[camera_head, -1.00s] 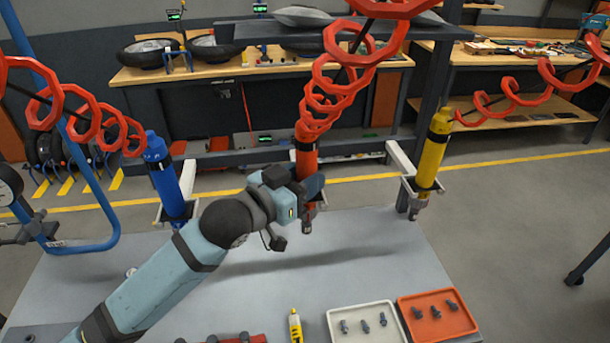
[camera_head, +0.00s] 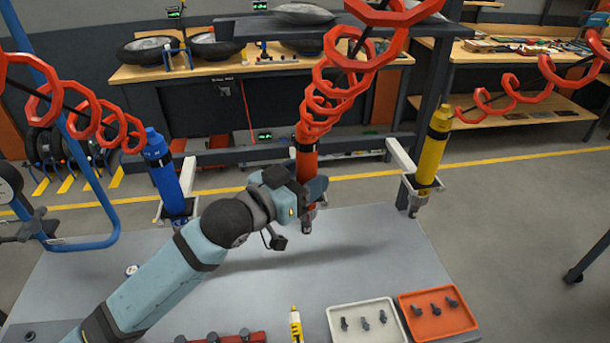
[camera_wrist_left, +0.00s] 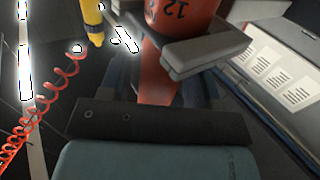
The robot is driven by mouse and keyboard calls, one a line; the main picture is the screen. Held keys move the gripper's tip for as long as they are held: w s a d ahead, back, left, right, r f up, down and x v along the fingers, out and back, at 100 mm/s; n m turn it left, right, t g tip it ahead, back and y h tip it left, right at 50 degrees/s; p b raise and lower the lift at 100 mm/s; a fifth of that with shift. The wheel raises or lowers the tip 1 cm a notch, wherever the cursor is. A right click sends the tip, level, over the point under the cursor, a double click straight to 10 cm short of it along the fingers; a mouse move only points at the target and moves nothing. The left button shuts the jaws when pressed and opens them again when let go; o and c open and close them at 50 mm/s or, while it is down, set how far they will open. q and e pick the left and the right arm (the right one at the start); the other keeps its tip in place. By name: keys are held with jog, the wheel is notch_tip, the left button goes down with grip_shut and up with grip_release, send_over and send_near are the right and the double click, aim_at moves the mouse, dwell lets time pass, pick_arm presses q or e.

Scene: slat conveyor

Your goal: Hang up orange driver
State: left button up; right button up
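The orange driver (camera_head: 306,163) is upright above the grey table, under a red coiled hose. Its dark tip shows below my gripper. My left gripper (camera_head: 312,190) reaches in from the left and is at the driver's body, partly hiding it. In the left wrist view the orange body (camera_wrist_left: 180,18), marked 12, stands between the grey finger pads (camera_wrist_left: 205,48), which look closed on it. Any holder behind the orange driver is hidden from the head view. My right gripper is in neither view.
A blue driver (camera_head: 163,170) sits in a bracket to the left, a yellow driver (camera_head: 434,150) in one to the right. The middle of the table is clear.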

pick_arm(q)
jog(key=shift+o, duration=0.7)
jog(key=shift+f, duration=0.1)
jog(key=shift+s+a, duration=0.2)
jog(key=b+v, duration=0.2)
jog(key=v, duration=1.1)
jog(key=shift+s, duration=0.1)
